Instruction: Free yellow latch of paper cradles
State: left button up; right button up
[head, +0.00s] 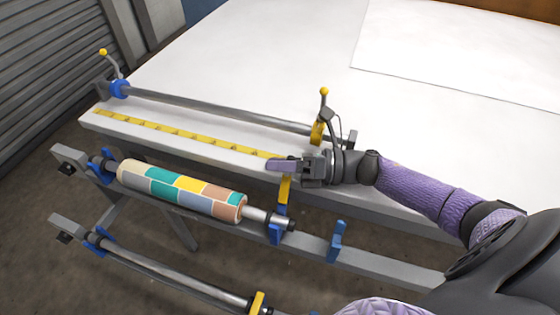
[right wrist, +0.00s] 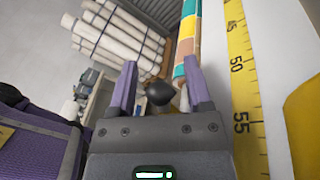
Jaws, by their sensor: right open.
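A yellow latch (head: 284,190) stands upright at the right end of the upper paper cradle, above its blue bracket (head: 275,233). A patterned paper roll (head: 180,187) on a metal shaft lies in this cradle; it also shows in the right wrist view (right wrist: 188,42). A second yellow latch (head: 257,302) shows on the lower cradle, which holds a bare shaft (head: 170,272). My right gripper (head: 272,165) is open at the top of the upper latch. In the right wrist view a dark rounded end (right wrist: 160,92) appears between its fingers; contact cannot be told. My left gripper is out of view.
The white table (head: 250,60) with its yellow ruler (head: 170,129) lies just beyond the cradles. A bar (head: 220,111) with yellow-knobbed levers runs along the table. A blue hook (head: 337,241) stands on the rail to the right.

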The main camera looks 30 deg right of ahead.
grip_shut()
dwell(1.3)
